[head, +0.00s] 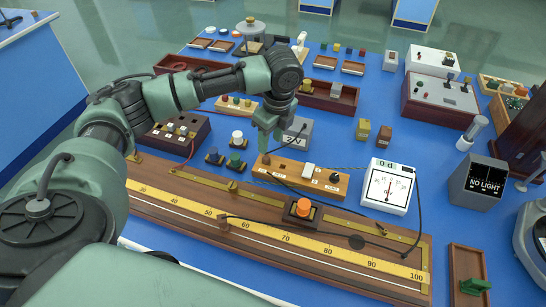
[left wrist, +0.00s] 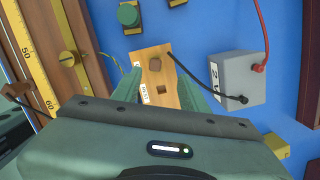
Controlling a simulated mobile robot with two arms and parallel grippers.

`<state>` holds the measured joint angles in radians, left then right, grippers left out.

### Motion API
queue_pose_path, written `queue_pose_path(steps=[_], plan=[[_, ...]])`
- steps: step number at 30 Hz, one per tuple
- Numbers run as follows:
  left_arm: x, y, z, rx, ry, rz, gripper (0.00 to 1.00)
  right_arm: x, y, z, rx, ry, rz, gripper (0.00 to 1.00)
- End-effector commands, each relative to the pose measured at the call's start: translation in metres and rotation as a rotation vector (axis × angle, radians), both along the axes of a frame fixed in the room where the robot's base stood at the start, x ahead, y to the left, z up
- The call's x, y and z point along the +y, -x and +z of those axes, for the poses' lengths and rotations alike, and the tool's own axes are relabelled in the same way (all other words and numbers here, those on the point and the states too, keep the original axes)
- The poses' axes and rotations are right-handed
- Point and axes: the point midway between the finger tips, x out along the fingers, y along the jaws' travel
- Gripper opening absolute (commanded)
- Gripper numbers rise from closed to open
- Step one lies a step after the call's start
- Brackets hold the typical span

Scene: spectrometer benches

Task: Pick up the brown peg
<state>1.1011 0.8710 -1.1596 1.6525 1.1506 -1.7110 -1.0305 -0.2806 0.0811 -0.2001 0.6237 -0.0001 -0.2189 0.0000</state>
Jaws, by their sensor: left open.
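The brown peg (head: 266,160) stands at the left end of a light wooden plug block (head: 290,175) on the blue bench. In the left wrist view the peg (left wrist: 155,64) shows its dark top, with the wooden block (left wrist: 161,90) below it. My left gripper (head: 267,144) points down just above the peg in the head view. In the left wrist view its green fingers (left wrist: 158,82) are apart, one on each side of the block near the peg. I cannot tell whether either finger touches the peg. My right gripper is out of view.
The grey 2 V box (head: 296,133) stands close behind the peg, with its black lead (left wrist: 205,82) running to the block. The metre-scale board (head: 290,240) lies in front. A dial meter (head: 388,187) stands to the right, and knobbed pieces (head: 236,160) to the left.

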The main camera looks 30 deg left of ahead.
Motion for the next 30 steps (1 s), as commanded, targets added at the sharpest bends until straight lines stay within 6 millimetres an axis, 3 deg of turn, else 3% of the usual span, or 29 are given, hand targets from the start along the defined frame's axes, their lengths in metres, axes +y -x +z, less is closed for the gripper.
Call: queue_pose_path(steps=[11, 16, 23, 24, 28, 30], plan=[[0.008, 0.001, -0.047, 0.004, -0.003, 0.001, 0.44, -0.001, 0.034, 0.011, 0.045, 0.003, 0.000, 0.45], [0.010, 0.000, -0.067, 0.002, -0.002, 0.000, 0.44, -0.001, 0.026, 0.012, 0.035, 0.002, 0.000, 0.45], [0.011, 0.000, -0.070, 0.001, -0.001, 0.000, 0.44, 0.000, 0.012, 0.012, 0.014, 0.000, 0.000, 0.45], [0.010, 0.000, -0.070, 0.001, -0.001, 0.000, 0.41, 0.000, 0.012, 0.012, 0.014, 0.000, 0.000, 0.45], [0.010, 0.000, -0.070, 0.000, -0.001, 0.000, 0.05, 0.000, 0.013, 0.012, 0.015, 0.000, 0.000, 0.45], [0.010, 0.000, -0.070, 0.000, -0.001, 0.000, 0.00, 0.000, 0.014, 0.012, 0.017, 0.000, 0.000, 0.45]])
